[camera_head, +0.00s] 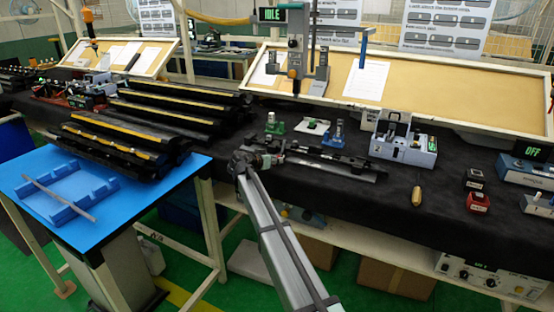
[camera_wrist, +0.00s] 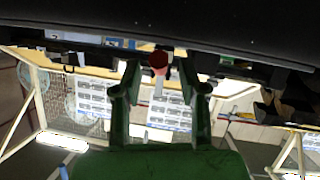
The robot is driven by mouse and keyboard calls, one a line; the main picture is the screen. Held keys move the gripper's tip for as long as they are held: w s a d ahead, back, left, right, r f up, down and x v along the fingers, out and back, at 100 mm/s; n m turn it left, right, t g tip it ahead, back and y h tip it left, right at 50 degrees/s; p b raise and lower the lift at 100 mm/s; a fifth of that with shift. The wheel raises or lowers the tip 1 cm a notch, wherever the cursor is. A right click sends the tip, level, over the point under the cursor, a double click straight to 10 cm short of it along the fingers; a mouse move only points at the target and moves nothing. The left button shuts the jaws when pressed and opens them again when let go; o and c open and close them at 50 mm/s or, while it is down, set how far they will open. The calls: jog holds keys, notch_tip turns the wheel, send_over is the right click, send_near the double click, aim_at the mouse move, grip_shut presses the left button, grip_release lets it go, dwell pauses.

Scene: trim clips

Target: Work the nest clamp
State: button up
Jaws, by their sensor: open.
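In the wrist view my gripper (camera_wrist: 162,75) has its two green fingers spread. A red knob (camera_wrist: 158,62), which looks like a clamp handle's end, shows between the fingertips; contact cannot be told. In the head view my gripper (camera_head: 268,159) is small and partly hidden at the end of my arm, at the bench's front edge. It is close to the left end of a long black fixture (camera_head: 340,165), which may be the nest. The clamp's position cannot be made out there.
Green (camera_head: 275,125) and blue (camera_head: 334,136) small fixtures stand behind the black one. A grey-blue device (camera_head: 403,145) is to the right, with a yellow-handled tool (camera_head: 416,195) before it. Black trim parts (camera_head: 125,140) are stacked at left, near a blue table (camera_head: 40,165).

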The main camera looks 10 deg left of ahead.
jog(key=shift+x, duration=1.3)
grip_shut()
